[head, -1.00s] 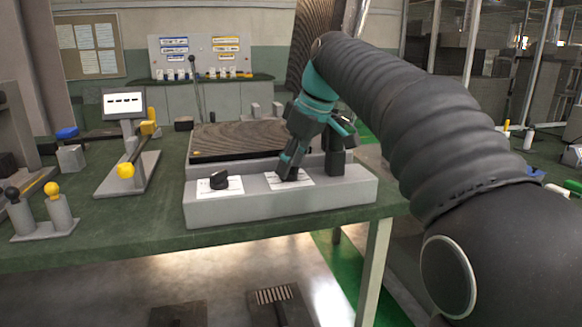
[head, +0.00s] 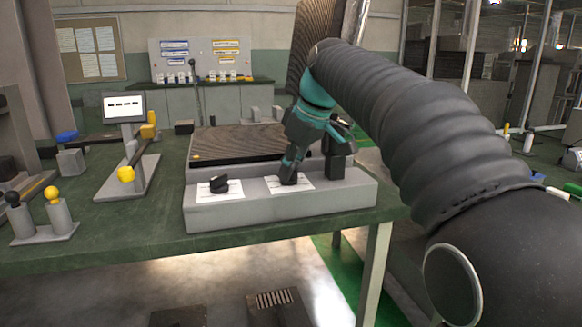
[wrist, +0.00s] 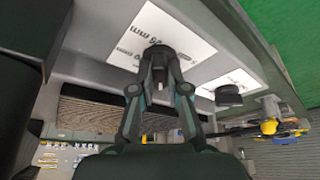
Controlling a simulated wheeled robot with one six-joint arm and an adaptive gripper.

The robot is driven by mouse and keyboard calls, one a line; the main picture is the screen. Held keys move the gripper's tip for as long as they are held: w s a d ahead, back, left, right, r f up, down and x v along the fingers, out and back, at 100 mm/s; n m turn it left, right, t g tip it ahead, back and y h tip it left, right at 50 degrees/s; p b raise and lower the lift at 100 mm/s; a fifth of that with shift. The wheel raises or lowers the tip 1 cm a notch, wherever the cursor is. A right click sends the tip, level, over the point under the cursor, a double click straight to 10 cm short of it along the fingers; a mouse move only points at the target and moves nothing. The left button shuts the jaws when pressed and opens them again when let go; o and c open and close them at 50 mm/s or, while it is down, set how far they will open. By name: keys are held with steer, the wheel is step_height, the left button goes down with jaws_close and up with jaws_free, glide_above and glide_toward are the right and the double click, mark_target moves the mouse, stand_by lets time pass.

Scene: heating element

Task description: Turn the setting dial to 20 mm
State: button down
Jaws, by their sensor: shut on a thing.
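A long grey housing (head: 280,212) on the green bench has two white scale plates on top. My gripper (head: 289,176) points down onto the right-hand plate (head: 303,182). In the wrist view, my gripper (wrist: 159,65) is shut on a dark dial (wrist: 158,50) in the middle of a white plate (wrist: 184,30) with mm markings. The fingers hide most of this dial, and its pointer reading cannot be told. A second black dial (head: 219,182) sits uncovered on the left-hand plate; it also shows in the wrist view (wrist: 228,95).
A dark ribbed slab (head: 235,142) lies behind the housing. A dark block (head: 338,160) stands close right of my gripper. To the left are a small screen (head: 124,104), a yellow-knobbed slide (head: 126,174) and posts with ball knobs (head: 53,205). The bench front (head: 110,235) is bare.

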steer(key=m+h+p, duration=0.1)
steer(key=m, duration=0.2)
steer(key=m+t+p, duration=0.1)
steer(key=m, duration=0.1)
steer(key=shift+s+a+r+m+h, duration=0.1)
steer(key=shift+a+r+m+h, duration=0.05)
steer(key=shift+m+h, duration=0.25)
steer(key=m, duration=0.2)
steer(key=m+t+h, duration=0.1)
steer(key=m, duration=0.1)
steer(key=shift+a+h+p, duration=0.1)
steer(key=shift+h+p, duration=0.2)
steer(key=shift+p, duration=0.1)
steer(key=m+h, duration=0.1)
steer(key=m, duration=0.4)
steer(key=shift+a+h, duration=0.1)
steer(key=shift+h, duration=0.3)
steer(key=shift+m+g+h, duration=0.3)
steer(key=shift+m+h, duration=0.15)
steer(key=shift+m, duration=0.8)
steer(key=shift+m+g+h, duration=0.3)
steer(key=shift+m+h, duration=0.15)
steer(key=shift+m, duration=0.8)
steer(key=c, duration=1.2)
jaws_free()
steer(key=shift+o, duration=0.2)
steer(key=v, duration=1.1)
steer(key=shift+a+r, duration=0.15)
steer(key=shift+r, duration=0.2)
